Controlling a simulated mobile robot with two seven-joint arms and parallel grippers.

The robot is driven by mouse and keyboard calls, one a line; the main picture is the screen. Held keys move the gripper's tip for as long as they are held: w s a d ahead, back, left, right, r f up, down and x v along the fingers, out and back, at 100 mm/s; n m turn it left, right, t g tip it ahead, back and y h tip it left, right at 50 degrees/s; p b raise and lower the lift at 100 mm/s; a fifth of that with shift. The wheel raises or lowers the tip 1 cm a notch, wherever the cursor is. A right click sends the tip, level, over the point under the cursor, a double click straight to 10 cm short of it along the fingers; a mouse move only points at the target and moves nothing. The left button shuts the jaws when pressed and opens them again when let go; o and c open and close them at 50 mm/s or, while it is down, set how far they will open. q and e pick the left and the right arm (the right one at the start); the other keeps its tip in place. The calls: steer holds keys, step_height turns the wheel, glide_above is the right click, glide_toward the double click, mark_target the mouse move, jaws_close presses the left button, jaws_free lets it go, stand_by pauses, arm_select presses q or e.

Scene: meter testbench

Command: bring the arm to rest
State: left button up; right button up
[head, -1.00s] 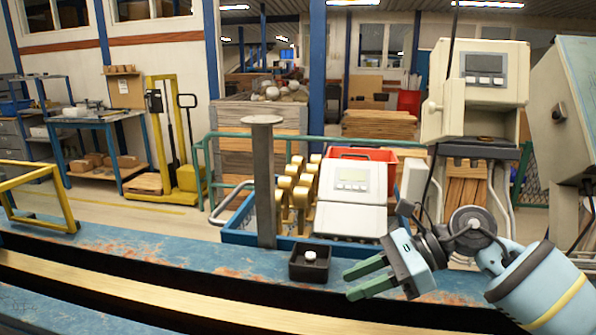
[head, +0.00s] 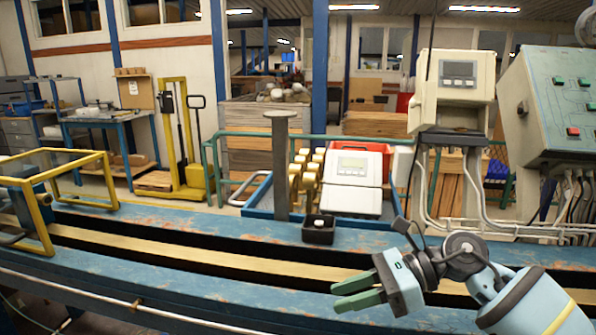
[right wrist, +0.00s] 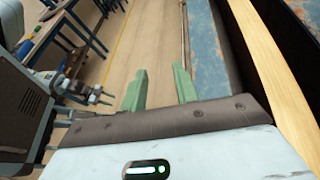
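My right gripper (head: 358,293) is at the lower right of the head view, in front of the blue bench. Its two green fingers point left and are apart, with nothing between them. In the right wrist view the fingers (right wrist: 160,90) are also apart and empty, with the floor and the bench edge beyond them. My right arm (head: 535,300) comes in from the lower right corner. My left gripper does not show in the head view.
The blue bench (head: 250,232) crosses the view. On it are a small black box (head: 318,236) with a white knob, a blue tray (head: 259,207) with a grey meter (head: 352,185), and a yellow frame (head: 42,222) at left. A control panel (head: 565,100) stands at right.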

steer(key=s+a+f+m+t+y+p, duration=0.35)
steer(key=m+y, duration=0.25)
steer(key=m, duration=0.5)
steer(key=s+d+f+m+t+h+p, duration=0.2)
steer(key=s+d+f+m+t+h, duration=0.55)
steer(key=m, duration=0.85)
steer(key=s+d+f+m+t+h+p, duration=0.35)
steer(key=s+f+m+h, duration=0.55)
steer(key=m, duration=0.7)
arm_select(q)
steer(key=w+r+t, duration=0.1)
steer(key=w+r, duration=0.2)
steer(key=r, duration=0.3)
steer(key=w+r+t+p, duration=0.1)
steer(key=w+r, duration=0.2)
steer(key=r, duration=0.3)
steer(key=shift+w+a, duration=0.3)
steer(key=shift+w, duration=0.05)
arm_select(e)
steer(key=s+d+f+m+g, duration=0.2)
steer(key=s+f+m, duration=0.2)
steer(key=s, duration=0.4)
steer(key=s+d+f+m+g+h, duration=0.1)
steer(key=s+d+f+m+g, duration=0.1)
steer(key=s, duration=0.7)
step_height(320, 180, down, 3)
steer(key=shift+s+d+r+m+g, duration=0.15)
steer(key=shift+d+m+g, duration=0.05)
steer(key=shift+m+g, duration=0.65)
